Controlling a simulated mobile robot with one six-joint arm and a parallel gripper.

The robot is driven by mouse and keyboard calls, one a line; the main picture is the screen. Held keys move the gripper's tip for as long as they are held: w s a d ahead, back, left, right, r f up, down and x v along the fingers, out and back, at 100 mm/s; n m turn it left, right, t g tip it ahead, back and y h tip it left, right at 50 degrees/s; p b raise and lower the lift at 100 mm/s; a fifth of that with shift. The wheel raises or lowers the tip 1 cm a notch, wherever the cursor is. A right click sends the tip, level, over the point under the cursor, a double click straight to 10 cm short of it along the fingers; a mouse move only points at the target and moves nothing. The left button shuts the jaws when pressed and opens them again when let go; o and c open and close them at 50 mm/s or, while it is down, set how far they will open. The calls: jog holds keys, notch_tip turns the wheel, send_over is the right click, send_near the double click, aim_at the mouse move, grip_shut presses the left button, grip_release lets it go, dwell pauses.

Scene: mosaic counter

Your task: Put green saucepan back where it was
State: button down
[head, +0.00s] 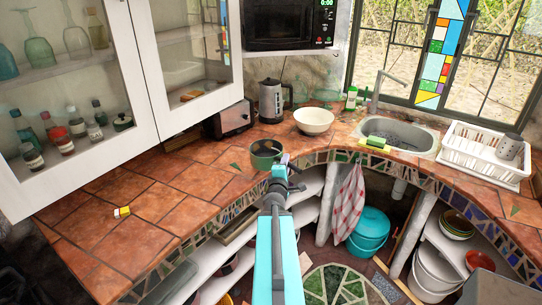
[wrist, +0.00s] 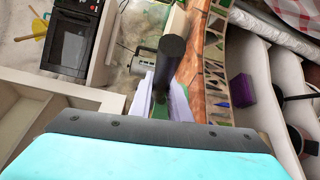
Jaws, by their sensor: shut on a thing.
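The green saucepan (head: 267,158) is near the counter's front edge, below the white bowl in the head view. I cannot tell whether it rests on the tiles or hangs just above them. My gripper (head: 284,163) is at its right side, shut on its handle. In the wrist view my gripper's pale fingers (wrist: 160,103) close on the dark saucepan handle (wrist: 171,60), with a bit of green between them. The pan's bowl is mostly hidden there.
A white bowl (head: 314,121), a kettle (head: 271,101) and a toaster (head: 229,119) stand behind. The sink (head: 404,137) and white dish rack (head: 486,157) are to the right. A small yellow item (head: 122,212) lies on the otherwise clear left counter (head: 150,190). Glass-door cabinets overhang it.

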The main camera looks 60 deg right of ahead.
aim_at(274, 149)
jog(key=shift+w+d+f+b, duration=0.15)
jog(key=shift+w+d+b, duration=0.5)
jog(key=shift+b, duration=0.9)
jog(key=shift+w+d, duration=0.35)
jog(key=shift+w, duration=0.35)
jog(key=shift+w+d+f+p, duration=0.15)
jog(key=shift+w+d+p, duration=0.1)
jog(key=shift+w+d, duration=1.05)
jog(key=shift+w+d+f+p, duration=0.15)
jog(key=shift+w+d+p, duration=0.15)
jog(key=shift+w+d, duration=1)
jog(key=shift+w+d+f+p, duration=0.2)
jog(key=shift+w+d, duration=0.55)
jog(key=shift+w, duration=1)
jog(key=shift+w+d, duration=0.35)
jog(key=shift+w, duration=0.1)
jog(key=shift+s+a+f+b, duration=0.1)
jog(key=shift+f+b, duration=0.25)
jog(key=shift+f, duration=1.4)
jog(key=c, duration=1.7)
grip_release()
jog(key=shift+f, duration=0.1)
